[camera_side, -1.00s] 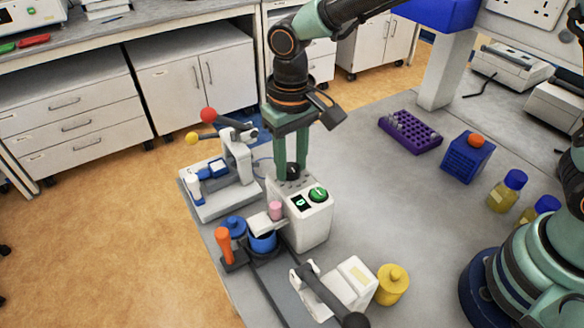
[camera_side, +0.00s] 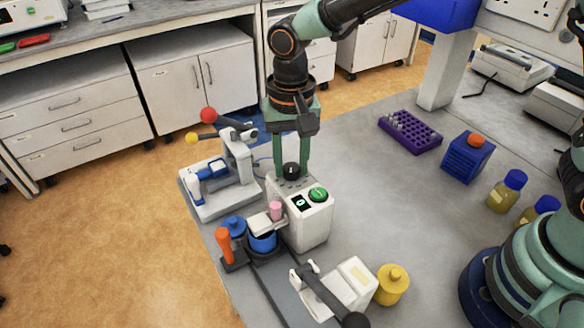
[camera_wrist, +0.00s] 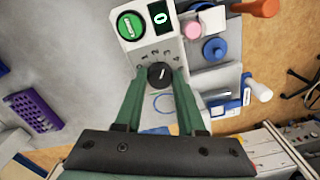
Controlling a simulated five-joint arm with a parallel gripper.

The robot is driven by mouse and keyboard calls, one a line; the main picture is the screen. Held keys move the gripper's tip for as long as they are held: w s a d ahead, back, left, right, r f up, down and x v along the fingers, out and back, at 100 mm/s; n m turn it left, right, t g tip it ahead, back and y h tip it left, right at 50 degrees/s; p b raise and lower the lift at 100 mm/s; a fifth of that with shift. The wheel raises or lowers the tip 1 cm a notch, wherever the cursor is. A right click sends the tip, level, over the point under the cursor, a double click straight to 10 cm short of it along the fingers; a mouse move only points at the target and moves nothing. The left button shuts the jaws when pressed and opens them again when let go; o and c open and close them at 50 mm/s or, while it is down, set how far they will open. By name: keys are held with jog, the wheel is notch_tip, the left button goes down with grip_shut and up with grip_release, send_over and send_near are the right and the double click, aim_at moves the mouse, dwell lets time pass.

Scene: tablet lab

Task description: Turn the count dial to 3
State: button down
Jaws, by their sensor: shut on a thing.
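The count dial (camera_side: 291,170) is a black knob with a white pointer line on top of a white counter machine (camera_side: 310,226). My gripper (camera_side: 292,163) points straight down with its green fingers on either side of the dial, shut on it. In the wrist view the dial (camera_wrist: 160,75) sits between both fingertips, its white line tilted. The small display (camera_wrist: 160,17) appears to show 0. A green round button (camera_wrist: 130,25) is beside it.
A lever press with red and yellow balls (camera_side: 231,160) stands close left of my gripper. A pink cylinder (camera_side: 275,209), blue pots (camera_side: 262,243) and an orange handle (camera_side: 224,243) are in front. A purple rack (camera_side: 411,131) and blue box (camera_side: 467,160) stand right; the bench between is clear.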

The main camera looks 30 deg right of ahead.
aim_at(292, 166)
jog(key=shift+w+r, duration=0.1)
jog(key=shift+r, duration=0.1)
jog(key=c, duration=0.7)
grip_release()
jog(key=shift+o, duration=1)
jog(key=shift+f, duration=0.1)
notch_tip(292, 166, up, 12)
jog(key=shift+d, duration=0.1)
jog(key=s+d+n+t, duration=0.2)
jog(key=s+d, duration=0.2)
jog(key=d, duration=0.7)
jog(key=s+d+n+t, duration=0.2)
jog(key=s+d+t, duration=0.1)
jog(key=d, duration=0.8)
jog(key=shift+s+n+t, duration=0.3)
jog(key=shift+s, duration=0.4)
